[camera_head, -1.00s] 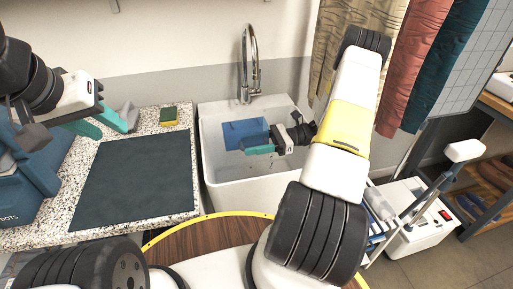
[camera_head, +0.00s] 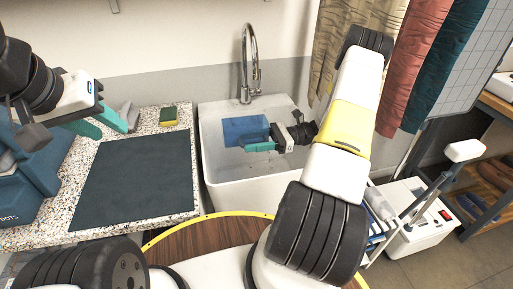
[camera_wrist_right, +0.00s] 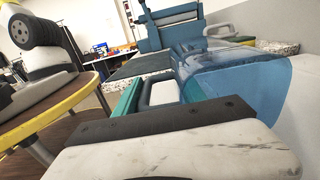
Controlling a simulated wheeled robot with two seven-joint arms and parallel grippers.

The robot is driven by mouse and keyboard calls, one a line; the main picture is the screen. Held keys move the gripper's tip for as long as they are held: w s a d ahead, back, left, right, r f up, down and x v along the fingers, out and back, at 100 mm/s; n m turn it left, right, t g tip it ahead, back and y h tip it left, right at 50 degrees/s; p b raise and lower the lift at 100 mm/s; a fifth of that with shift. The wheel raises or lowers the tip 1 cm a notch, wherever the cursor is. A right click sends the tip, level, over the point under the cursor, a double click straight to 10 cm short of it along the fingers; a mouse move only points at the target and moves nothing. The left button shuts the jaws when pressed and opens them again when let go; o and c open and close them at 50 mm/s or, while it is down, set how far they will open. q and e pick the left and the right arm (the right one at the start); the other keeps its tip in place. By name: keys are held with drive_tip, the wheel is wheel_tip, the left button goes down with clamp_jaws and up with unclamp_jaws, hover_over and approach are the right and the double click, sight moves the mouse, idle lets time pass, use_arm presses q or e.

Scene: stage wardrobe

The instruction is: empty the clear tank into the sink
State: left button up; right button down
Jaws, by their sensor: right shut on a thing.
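The clear tank (camera_head: 243,129), a see-through blue container, is over the white sink basin (camera_head: 236,172) in the head view. My right gripper (camera_head: 262,146) is shut on its handle. In the right wrist view the tank (camera_wrist_right: 245,85) is large and close, tilted, with its pale handle (camera_wrist_right: 164,91) between my teal fingers. I cannot make out any water in it or pouring out. My left gripper (camera_head: 98,122) is open and empty above the left counter, near a blue machine (camera_head: 35,165).
A chrome tap (camera_head: 247,60) stands behind the basin. The counter left of it bears a dark mat (camera_head: 135,180) and a yellow-green sponge (camera_head: 168,116). Hanging cloths (camera_head: 412,65) are at the right, near a white device (camera_head: 420,225). A round wooden table (camera_head: 205,240) is in front.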

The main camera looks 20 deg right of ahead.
sight(250, 133)
drive_tip(key=shift+r, duration=0.15)
drive_tip(key=shift+r, duration=0.4)
drive_tip(key=shift+a+r+y, duration=0.15)
drive_tip(key=shift+r+y, duration=0.55)
drive_tip(key=shift+r, duration=0.4)
drive_tip(key=shift+s+d+r+y, duration=0.15)
drive_tip(key=shift+r+y, duration=0.2)
drive_tip(key=shift+r, duration=0.45)
drive_tip(key=shift+w+d+r+y, duration=0.1)
drive_tip(key=shift+r+y, duration=0.25)
drive_tip(key=shift+r, duration=0.4)
drive_tip(key=shift+s, duration=0.1)
